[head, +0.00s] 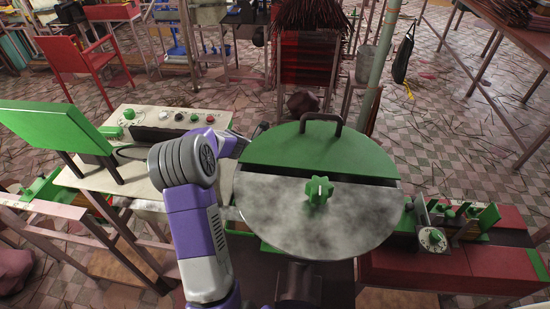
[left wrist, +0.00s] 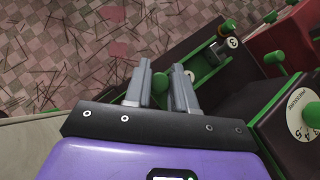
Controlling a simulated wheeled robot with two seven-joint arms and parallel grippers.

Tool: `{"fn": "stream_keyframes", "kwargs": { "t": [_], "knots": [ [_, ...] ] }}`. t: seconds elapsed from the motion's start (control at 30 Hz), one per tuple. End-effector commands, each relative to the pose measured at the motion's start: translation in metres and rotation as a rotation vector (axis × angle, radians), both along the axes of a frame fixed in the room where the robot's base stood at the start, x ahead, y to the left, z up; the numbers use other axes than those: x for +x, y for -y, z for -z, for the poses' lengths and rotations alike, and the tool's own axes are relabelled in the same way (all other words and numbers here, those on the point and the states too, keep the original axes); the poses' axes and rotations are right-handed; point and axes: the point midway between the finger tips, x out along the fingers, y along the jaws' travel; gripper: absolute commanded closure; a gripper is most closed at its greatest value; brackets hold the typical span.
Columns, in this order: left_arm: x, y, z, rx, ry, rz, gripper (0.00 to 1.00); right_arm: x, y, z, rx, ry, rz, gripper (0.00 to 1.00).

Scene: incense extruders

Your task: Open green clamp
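My left gripper (left wrist: 160,85) is open in the left wrist view, its two grey fingers apart. A small green part (left wrist: 158,87) shows in the gap between them; whether they touch it is unclear. A green-knobbed lever (left wrist: 247,64) stands right of the fingers, beside a green bar. I cannot tell which green part is the clamp. In the head view my left arm reaches behind the round drum (head: 300,225), which hides the gripper. The drum has a green half lid (head: 320,153) and a green star knob (head: 319,192). My right gripper is not in view.
A white control panel (head: 165,150) with knobs and a green board (head: 48,127) stand left. A red machine (head: 445,268) with green levers stands right. A dial (left wrist: 305,123) shows right in the left wrist view. Tiled floor with scattered sticks lies beyond.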

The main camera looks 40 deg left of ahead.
Motion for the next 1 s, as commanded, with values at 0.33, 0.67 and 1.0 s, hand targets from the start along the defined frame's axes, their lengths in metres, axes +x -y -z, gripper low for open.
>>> {"fn": "stream_keyframes", "kwargs": {
  "t": [0.33, 0.67, 1.0],
  "knots": [
    [0.001, 0.001, 0.0, 0.0, -0.001, 0.001, 0.53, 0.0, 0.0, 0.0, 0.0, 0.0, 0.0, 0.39],
    [-0.023, -0.005, -0.027, 0.003, 0.001, -0.001, 0.53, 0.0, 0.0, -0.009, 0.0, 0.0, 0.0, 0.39],
    [-0.051, -0.01, -0.053, 0.0, -0.001, 0.001, 0.53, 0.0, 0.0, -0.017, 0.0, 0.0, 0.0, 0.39]
  ]
}}
